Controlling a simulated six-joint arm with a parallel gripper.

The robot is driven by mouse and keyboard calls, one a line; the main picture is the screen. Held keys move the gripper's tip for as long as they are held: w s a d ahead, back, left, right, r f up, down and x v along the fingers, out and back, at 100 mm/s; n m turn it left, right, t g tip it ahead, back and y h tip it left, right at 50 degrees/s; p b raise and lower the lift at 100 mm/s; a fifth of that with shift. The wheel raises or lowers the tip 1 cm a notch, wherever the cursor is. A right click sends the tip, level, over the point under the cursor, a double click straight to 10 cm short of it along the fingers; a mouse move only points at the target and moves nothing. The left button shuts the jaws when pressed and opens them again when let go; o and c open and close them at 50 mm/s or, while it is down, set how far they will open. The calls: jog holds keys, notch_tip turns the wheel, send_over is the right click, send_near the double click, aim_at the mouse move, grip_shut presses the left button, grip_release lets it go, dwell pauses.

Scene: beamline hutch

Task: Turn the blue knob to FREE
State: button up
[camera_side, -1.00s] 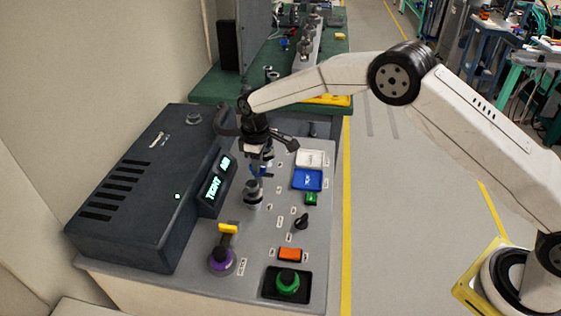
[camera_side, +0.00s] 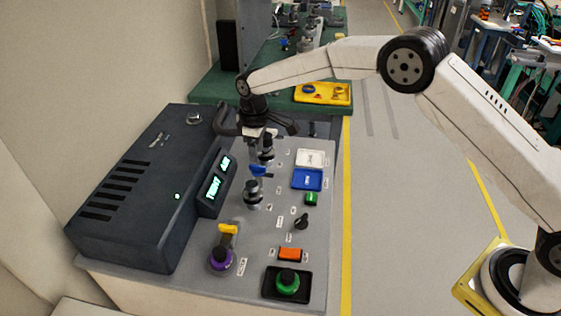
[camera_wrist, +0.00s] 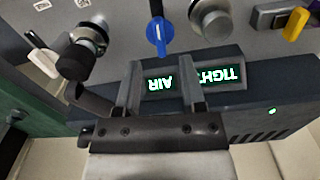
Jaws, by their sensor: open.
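The blue knob (camera_side: 259,171) stands on the grey panel, behind a silver-and-black fitting in the side view. In the wrist view the blue knob (camera_wrist: 158,36) shows whole, its white-marked end pointing down the picture toward my gripper. My gripper (camera_side: 262,146) is open and empty, above and behind the knob in the side view. In the wrist view my gripper (camera_wrist: 160,72) has its two fingers apart, with the knob beyond the tips and clear of them. The labels around the knob are too small to read.
The dark box's display (camera_side: 217,182) reads TIGHT and AIR. Close to the blue knob are silver fittings (camera_wrist: 212,20) and a black-capped one (camera_wrist: 80,55). The purple knob with a yellow lever (camera_side: 222,256), green knob (camera_side: 287,282) and orange switch (camera_side: 290,254) are nearer the front.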

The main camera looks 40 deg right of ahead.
aim_at(257, 165)
jog(key=shift+r, duration=1.6)
jog(key=shift+s+d+r, duration=0.1)
jog(key=shift+s+d, duration=0.2)
jog(key=shift+d, duration=0.05)
jog(key=s+d+m+t, duration=0.1)
jog(key=s+d+m, duration=0.3)
jog(key=s, duration=1)
jog(key=s+d+m+t, duration=0.1)
jog(key=s+d+m, duration=0.3)
jog(key=s+d, duration=0.5)
jog(key=s, duration=0.6)
jog(key=shift+t, duration=0.3)
